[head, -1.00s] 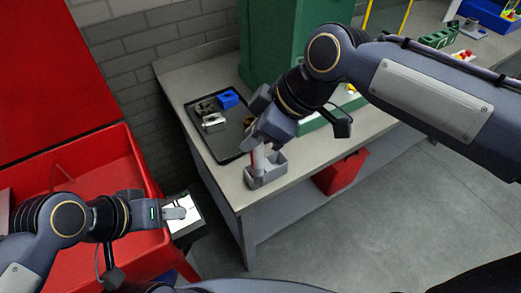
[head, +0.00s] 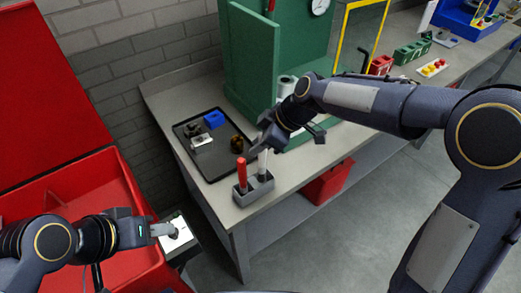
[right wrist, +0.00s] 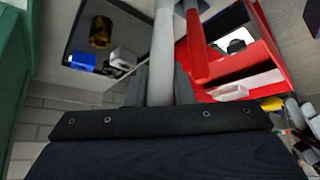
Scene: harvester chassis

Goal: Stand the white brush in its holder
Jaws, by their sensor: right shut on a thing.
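The white brush (head: 263,163) stands roughly upright over the right compartment of the grey holder (head: 254,191). Its lower end appears to be inside that compartment; how deep I cannot tell. My right gripper (head: 256,147) is shut on its upper part. In the right wrist view the white handle (right wrist: 162,45) runs up from between the fingers (right wrist: 160,88). A red brush (head: 241,172) stands in the holder's left compartment, close beside the white one. My left gripper (head: 165,229) hangs away from the bench near the red bin; its jaw opening is unclear.
A black tray (head: 212,172) with a blue block and metal parts lies left of the holder. A green cabinet (head: 247,60) stands behind. The red bin (head: 120,180) is at the left. The bench's front edge is close to the holder.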

